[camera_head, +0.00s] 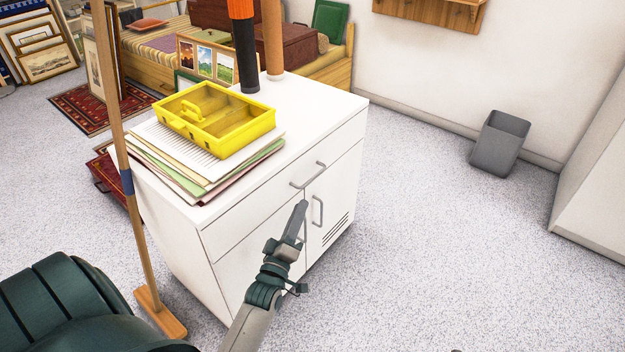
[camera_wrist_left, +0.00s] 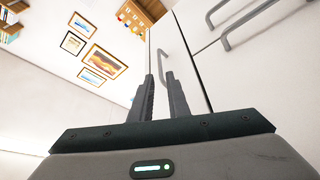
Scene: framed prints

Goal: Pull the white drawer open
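The white drawer (camera_head: 252,211) is the wide top front of a white cabinet (camera_head: 185,257). It looks shut, flush with the cabinet. Its grey bar handle (camera_head: 308,175) shows in the head view, and in the left wrist view (camera_wrist_left: 162,66) it lies just beyond and between my fingertips. My left gripper (camera_head: 302,205) is in front of the cabinet, its tips a little below the handle in the head view. In the left wrist view its two fingers (camera_wrist_left: 160,84) stand apart with nothing gripped. I cannot tell whether they touch the handle. My right gripper is out of view.
Two door handles (camera_wrist_left: 245,28) sit close by, below the drawer. A yellow tool tray (camera_head: 230,135) and papers (camera_head: 172,162) lie on the cabinet. A broom (camera_head: 126,185) stands at its left. The floor right of the cabinet is clear up to a grey bin (camera_head: 497,148).

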